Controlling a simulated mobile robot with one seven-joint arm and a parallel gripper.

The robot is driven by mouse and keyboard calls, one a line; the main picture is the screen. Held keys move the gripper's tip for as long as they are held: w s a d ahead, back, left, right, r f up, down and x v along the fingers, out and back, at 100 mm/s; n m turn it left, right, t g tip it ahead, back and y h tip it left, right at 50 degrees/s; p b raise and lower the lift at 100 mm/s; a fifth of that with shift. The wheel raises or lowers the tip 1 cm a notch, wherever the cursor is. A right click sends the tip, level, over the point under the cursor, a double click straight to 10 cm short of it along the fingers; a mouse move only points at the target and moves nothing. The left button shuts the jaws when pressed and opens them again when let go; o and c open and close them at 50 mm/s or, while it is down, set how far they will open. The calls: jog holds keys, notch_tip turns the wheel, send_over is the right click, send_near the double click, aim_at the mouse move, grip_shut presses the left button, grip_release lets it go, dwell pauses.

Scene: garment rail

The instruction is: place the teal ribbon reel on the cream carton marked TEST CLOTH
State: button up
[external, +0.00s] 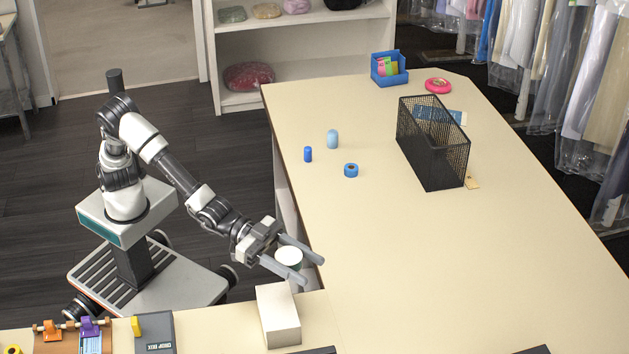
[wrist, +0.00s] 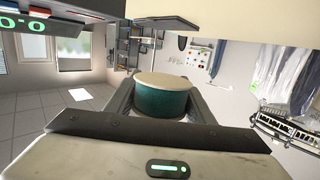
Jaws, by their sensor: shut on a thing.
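The teal ribbon reel (wrist: 163,99), with a pale round top, sits between the two fingers of my gripper (wrist: 160,92) in the wrist view. In the external view only the reel's pale top (external: 288,255) shows clearly between the long grey fingers of my gripper (external: 311,271). My gripper is shut on the reel and holds it at the near left corner of the counter. The cream carton (external: 278,318) stands upright on the counter just below the gripper in the picture. No marking on it is readable from here.
The middle of the counter is clear.

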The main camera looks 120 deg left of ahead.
send_over(291, 312)
jog(key=f, duration=0.1)
notch_tip(291, 312, down, 4)
jog(key=shift+f+b, duration=0.25)
jog(key=shift+b, duration=0.15)
jog(key=shift+f+b, duration=0.3)
jog(key=shift+f, duration=1.95)
jog(key=shift+f+b, duration=0.25)
jog(key=shift+b, duration=0.05)
jog(key=o, duration=1.1)
jog(key=shift+c, duration=0.2)
jog(key=shift+r, duration=0.1)
